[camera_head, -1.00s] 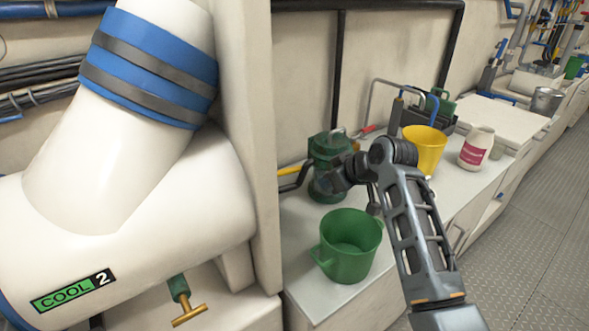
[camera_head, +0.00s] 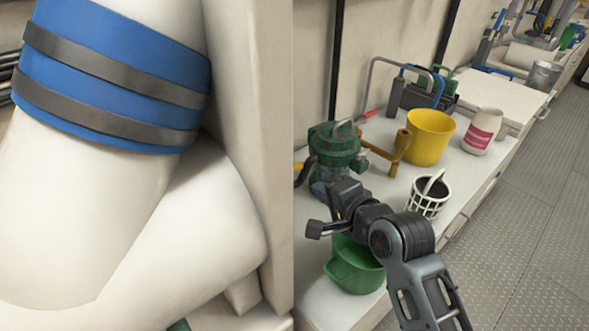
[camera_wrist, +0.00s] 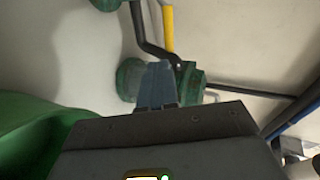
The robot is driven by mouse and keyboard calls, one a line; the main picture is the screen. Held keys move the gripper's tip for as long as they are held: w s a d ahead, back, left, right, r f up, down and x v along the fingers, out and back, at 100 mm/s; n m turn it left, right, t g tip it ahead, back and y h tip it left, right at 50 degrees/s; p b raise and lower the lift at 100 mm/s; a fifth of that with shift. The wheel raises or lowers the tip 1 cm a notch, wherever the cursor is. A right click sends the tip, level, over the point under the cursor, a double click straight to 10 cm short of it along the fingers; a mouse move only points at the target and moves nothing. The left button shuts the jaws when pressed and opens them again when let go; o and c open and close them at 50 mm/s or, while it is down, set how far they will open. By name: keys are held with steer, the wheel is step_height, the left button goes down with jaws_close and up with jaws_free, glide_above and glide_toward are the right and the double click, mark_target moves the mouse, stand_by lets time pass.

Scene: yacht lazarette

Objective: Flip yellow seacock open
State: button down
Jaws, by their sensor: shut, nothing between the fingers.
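The seacock's yellow handle (camera_wrist: 167,28) points up in the wrist view, beside a dark bent pipe, above the green valve body (camera_wrist: 190,82). In the head view only a bit of yellow (camera_head: 299,167) shows at the left of the green strainer (camera_head: 334,150), partly cut off by the white wall. My gripper (camera_wrist: 156,82) is shut and empty. In the wrist view its fingertips overlap the green fittings just below the yellow handle; contact cannot be told. In the head view my gripper (camera_head: 315,229) is in front of the strainer, near the green pot.
The green pot (camera_head: 355,272) stands below my wrist. A white basket (camera_head: 427,197), yellow bucket (camera_head: 428,138), brass-coloured fitting (camera_head: 397,150) and white bottle (camera_head: 482,130) stand to the right on the counter. A big white pipe (camera_head: 75,205) and wall block the left. The floor (camera_head: 530,220) is clear.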

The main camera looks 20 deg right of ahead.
mark_target(297, 169)
steer(key=w+a+f+m, duration=0.1)
steer(key=w+f, duration=0.2)
steer(key=w, duration=0.6)
steer(key=shift+a+f, duration=0.1)
stand_by(0.3)
steer(key=shift+w+d+p, duration=0.25)
steer(key=shift+w+p, duration=0.15)
steer(key=shift+w, duration=0.85)
steer(key=shift+s, duration=0.1)
